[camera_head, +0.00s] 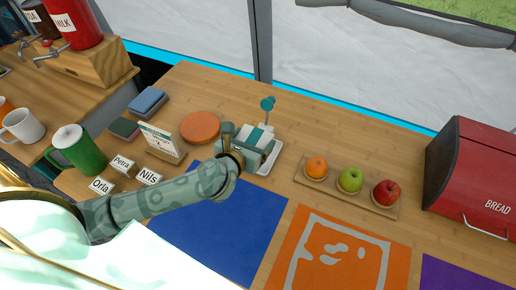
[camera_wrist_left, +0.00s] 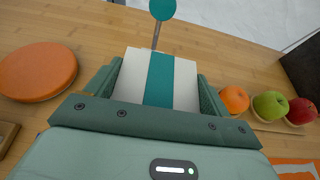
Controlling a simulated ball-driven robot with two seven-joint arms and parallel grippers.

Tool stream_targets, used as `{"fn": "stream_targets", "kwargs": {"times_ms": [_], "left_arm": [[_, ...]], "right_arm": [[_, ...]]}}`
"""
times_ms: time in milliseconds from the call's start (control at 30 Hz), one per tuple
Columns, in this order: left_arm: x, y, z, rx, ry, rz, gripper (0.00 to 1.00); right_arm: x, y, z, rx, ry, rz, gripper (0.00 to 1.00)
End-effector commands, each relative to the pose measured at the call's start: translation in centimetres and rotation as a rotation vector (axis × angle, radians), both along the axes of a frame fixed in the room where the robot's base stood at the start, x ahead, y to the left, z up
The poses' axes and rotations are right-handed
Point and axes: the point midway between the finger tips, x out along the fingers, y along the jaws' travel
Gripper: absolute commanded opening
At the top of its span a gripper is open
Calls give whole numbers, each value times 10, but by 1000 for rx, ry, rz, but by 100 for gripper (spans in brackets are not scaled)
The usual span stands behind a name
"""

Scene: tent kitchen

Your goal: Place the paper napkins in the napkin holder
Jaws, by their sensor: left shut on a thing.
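The paper napkins (camera_head: 253,136) are a white stack with a teal stripe; they also show in the left wrist view (camera_wrist_left: 158,80). My left gripper (camera_head: 243,140) is shut on them, with a green finger on each side in the left wrist view (camera_wrist_left: 158,88). The napkin holder (camera_head: 272,162) looks like a white tray with a thin post and a round teal knob (camera_wrist_left: 163,9). The napkins are over or in the holder; I cannot tell whether they touch its base. My arm and the napkins hide much of it. My right gripper is not in view.
An orange round disc (camera_head: 200,127) lies left of the holder. A wooden fruit tray (camera_head: 372,206) and a red bread box (camera_head: 471,178) stand to the right. Name cards (camera_head: 149,176), a small sign (camera_head: 160,142) and a green mug (camera_head: 78,150) are left. Blue and orange mats lie in front.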

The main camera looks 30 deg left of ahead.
Motion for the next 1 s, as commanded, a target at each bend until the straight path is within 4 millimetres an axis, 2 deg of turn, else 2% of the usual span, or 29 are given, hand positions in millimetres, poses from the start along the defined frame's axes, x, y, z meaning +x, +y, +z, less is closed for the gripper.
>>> {"fn": "stream_targets", "kwargs": {"times_ms": [33, 100, 200, 433, 600, 1000], "left_arm": [[8, 3, -21, 1, 7, 1, 55], [18, 6, -34, 1, 6, 1, 55], [29, 9, -45, -1, 6, 0, 55], [40, 13, -58, -1, 3, -1, 55], [42, 14, -90, -2, 8, -1, 55], [42, 14, -92, -2, 4, -1, 55]], "right_arm": [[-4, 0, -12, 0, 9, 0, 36], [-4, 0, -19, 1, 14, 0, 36], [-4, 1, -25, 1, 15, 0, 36], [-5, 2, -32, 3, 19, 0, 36], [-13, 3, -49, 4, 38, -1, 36], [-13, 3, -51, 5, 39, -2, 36]]}}
